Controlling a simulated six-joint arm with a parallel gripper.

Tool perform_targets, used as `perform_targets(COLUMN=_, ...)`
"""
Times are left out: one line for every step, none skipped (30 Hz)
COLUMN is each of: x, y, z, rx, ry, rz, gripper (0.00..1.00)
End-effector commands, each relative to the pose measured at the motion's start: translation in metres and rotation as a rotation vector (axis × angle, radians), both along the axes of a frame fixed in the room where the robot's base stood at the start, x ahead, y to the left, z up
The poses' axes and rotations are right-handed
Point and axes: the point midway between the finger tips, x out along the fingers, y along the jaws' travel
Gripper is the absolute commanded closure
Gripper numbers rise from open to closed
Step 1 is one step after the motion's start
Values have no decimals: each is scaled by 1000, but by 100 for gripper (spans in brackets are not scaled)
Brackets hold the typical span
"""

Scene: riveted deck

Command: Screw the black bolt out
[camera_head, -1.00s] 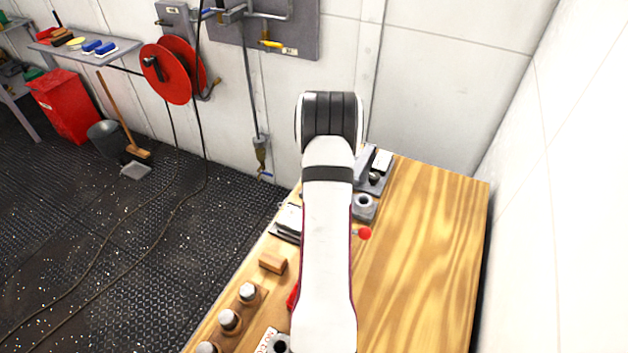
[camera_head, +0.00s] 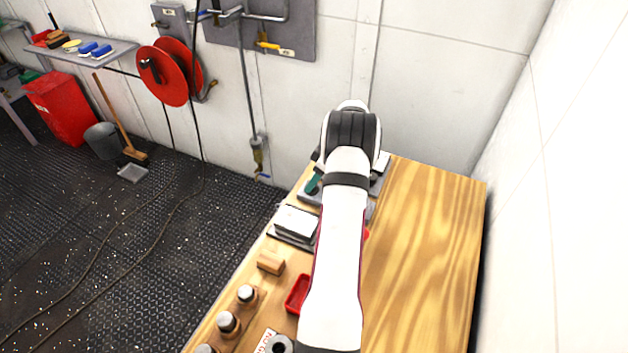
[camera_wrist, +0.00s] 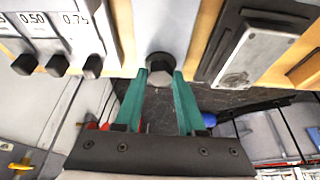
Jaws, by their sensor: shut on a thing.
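In the wrist view, a dark bolt with a hexagonal head (camera_wrist: 160,63) sits at the edge of a pale grey block (camera_wrist: 165,22). My gripper (camera_wrist: 160,78) has two green fingers, one on each side of the bolt head, closed on it. How far the bolt is in the block cannot be seen. In the head view my arm hides the bolt, and one green finger of my gripper (camera_head: 313,183) shows at the far end of the wooden bench.
In the wrist view, black knobs (camera_wrist: 57,66) under number labels stand at left, and a metal plate on a dark block (camera_wrist: 257,55) lies at right. The bench (camera_head: 420,250) is clear on its right side. A red tray (camera_head: 298,295) and wooden block (camera_head: 271,262) are nearer.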

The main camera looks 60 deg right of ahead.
Motion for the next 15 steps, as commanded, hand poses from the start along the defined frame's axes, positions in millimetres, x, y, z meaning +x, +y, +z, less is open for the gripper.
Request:
perform_targets(x=-2, y=0, z=-3, rx=0, ry=4, rz=21, gripper=100)
perform_targets(x=-2, y=0, z=-3, rx=2, ry=5, rz=33, gripper=100)
perform_targets(x=-2, y=0, z=-3, rx=1, ry=5, rz=49, gripper=100)
perform_targets(x=-2, y=-1, z=-3, rx=1, ry=5, rz=59, gripper=100)
perform_targets(x=-2, y=0, z=-3, rx=1, ry=5, rz=69, gripper=100)
perform_targets(x=-2, y=0, z=-3, rx=2, ry=5, rz=80, gripper=100)
perform_targets(x=-2, y=-1, z=-3, rx=1, ry=5, rz=86, gripper=100)
perform_targets(x=-2, y=-1, z=-3, rx=1, ry=5, rz=92, gripper=100)
perform_targets(x=-2, y=-1, z=-3, rx=0, ry=6, rz=101, gripper=100)
perform_targets(x=-2, y=-1, z=-3, rx=1, ry=6, rz=105, gripper=100)
perform_targets(x=-2, y=-1, z=-3, rx=1, ry=6, rz=109, gripper=100)
perform_targets(x=-2, y=-1, z=-3, rx=1, ry=6, rz=113, gripper=100)
perform_targets(x=-2, y=-1, z=-3, rx=1, ry=6, rz=115, gripper=100)
perform_targets(x=-2, y=-1, z=-3, rx=2, ry=6, rz=116, gripper=100)
perform_targets(x=-2, y=-1, z=-3, rx=1, ry=6, rz=117, gripper=100)
